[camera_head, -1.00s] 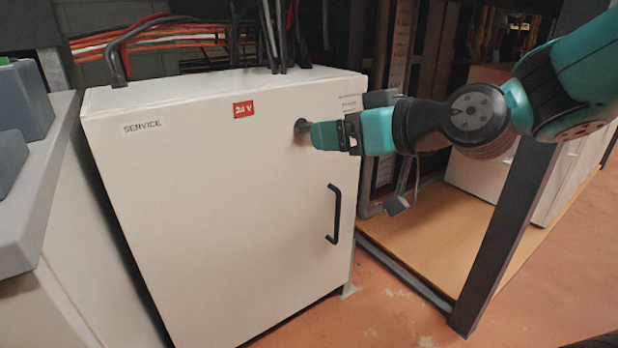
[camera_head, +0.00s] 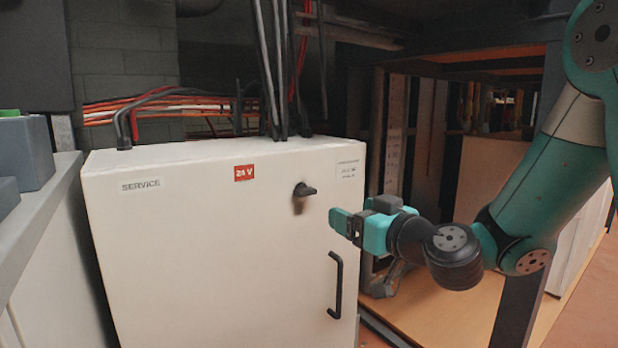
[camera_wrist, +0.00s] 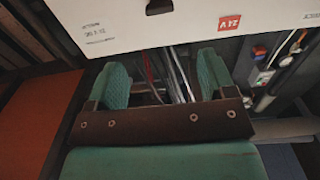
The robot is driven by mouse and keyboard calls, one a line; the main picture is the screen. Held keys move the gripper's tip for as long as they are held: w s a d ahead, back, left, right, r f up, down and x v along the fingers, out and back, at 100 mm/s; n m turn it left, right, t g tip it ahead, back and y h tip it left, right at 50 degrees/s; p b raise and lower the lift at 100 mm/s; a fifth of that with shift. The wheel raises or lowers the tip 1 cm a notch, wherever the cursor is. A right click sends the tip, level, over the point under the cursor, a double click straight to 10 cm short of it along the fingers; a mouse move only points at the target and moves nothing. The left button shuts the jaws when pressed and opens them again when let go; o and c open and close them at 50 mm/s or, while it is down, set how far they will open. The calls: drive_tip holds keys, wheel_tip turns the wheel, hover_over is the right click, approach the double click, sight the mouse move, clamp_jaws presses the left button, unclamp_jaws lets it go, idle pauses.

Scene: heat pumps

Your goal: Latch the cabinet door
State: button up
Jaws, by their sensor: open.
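The white cabinet (camera_head: 220,245) stands in front of me with its door (camera_head: 240,270) flush in the frame, as far as I can see. A black turn latch (camera_head: 304,190) sits near the door's upper right, its lever pointing roughly sideways to the right. In the wrist view the latch (camera_wrist: 158,6) shows at the top edge, partly cut off. A black bar handle (camera_head: 336,285) is lower on the door. My gripper (camera_head: 342,222) is below and right of the latch, apart from it. In the wrist view its two green fingers (camera_wrist: 166,78) are spread with nothing between them.
A grey counter (camera_head: 40,190) with boxes stands at the left. A dark frame post (camera_head: 520,290) and an open bay with a wooden floor (camera_head: 425,310) lie to the right.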

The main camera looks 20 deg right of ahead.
sight(309, 193)
drive_tip(key=p+x, duration=1.1)
drive_tip(key=x, duration=0.2)
drive_tip(key=shift+w+a, duration=0.1)
drive_tip(key=shift+w, duration=0.2)
drive_tip(key=shift+w+a+f, duration=0.1)
drive_tip(key=shift+w, duration=0.4)
drive_tip(key=c, duration=0.9)
